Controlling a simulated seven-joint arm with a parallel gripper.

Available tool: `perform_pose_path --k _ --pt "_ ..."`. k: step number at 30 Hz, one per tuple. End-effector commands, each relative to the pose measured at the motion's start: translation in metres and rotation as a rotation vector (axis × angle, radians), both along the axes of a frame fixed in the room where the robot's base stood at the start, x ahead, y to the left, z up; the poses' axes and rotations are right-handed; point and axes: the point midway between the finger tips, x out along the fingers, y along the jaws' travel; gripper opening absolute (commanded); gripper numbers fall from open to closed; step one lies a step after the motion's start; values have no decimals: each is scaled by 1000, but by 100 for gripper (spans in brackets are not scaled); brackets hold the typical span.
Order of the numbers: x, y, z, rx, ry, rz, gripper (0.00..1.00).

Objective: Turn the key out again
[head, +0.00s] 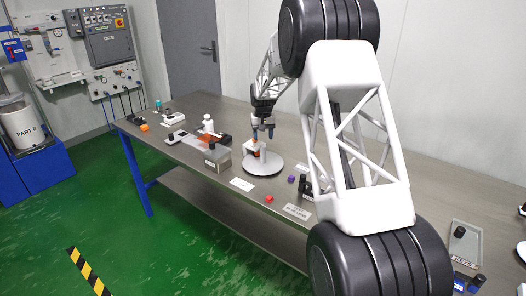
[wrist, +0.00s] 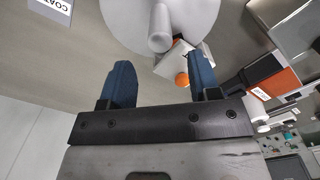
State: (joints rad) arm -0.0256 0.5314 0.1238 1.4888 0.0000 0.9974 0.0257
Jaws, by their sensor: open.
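My gripper (head: 262,133) is over the white round plate (head: 278,165) on the bench, its fingers pointing down, open. In the wrist view my gripper (wrist: 163,66) has its two blue fingers wide apart, with nothing held between them. Beyond the fingertips are a pale upright cylinder (wrist: 160,32) on the white plate (wrist: 192,20) and a small white block (wrist: 176,58) with an orange round part (wrist: 182,79). The orange part is nearer the right finger in the picture. I cannot tell which of these is the key.
A grey box (head: 218,161) and an orange panel (head: 210,138) stand left of the plate. A white card (head: 242,184), a red piece (head: 268,198) and a purple piece (head: 291,179) lie in front. A tray (head: 452,233) is at the far right. A drum (head: 22,125) stands far left.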

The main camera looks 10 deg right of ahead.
Motion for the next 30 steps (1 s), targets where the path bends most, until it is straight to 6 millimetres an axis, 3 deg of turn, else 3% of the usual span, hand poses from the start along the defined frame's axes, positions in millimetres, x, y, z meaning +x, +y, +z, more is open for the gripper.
perform_pose_path --k 8,21,30 --pt "0 0 -17 0 2 0 56" --pt "0 0 -66 0 1 0 56" --pt "0 0 -78 0 0 0 56"
